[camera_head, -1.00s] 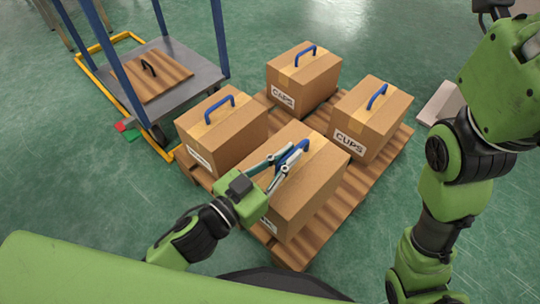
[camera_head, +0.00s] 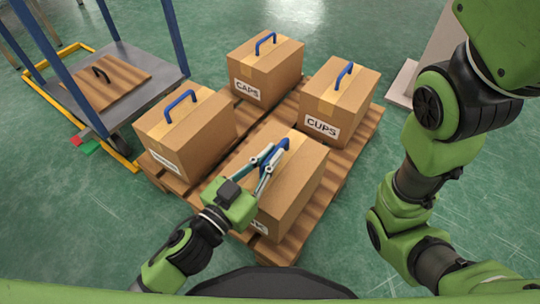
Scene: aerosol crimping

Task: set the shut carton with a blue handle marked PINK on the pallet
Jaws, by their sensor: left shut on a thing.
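The nearest brown carton (camera_head: 297,190) is shut, with a blue handle (camera_head: 276,146) on top. Its front label (camera_head: 259,227) is mostly hidden by my gripper; only its last letters show, seemingly ending in K. My left gripper (camera_head: 267,157) is shut on the handle. This carton is over the near part of the wooden pallet (camera_head: 275,249); I cannot tell whether its base touches the slats. My right arm is at the right, its gripper out of view.
Other cartons on the pallet are one marked CAPS (camera_head: 265,70), one marked CUPS (camera_head: 339,102) and one at left (camera_head: 186,135) with an unreadable label. A grey cart (camera_head: 154,85) with blue posts and a wooden board (camera_head: 105,84) stands at left.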

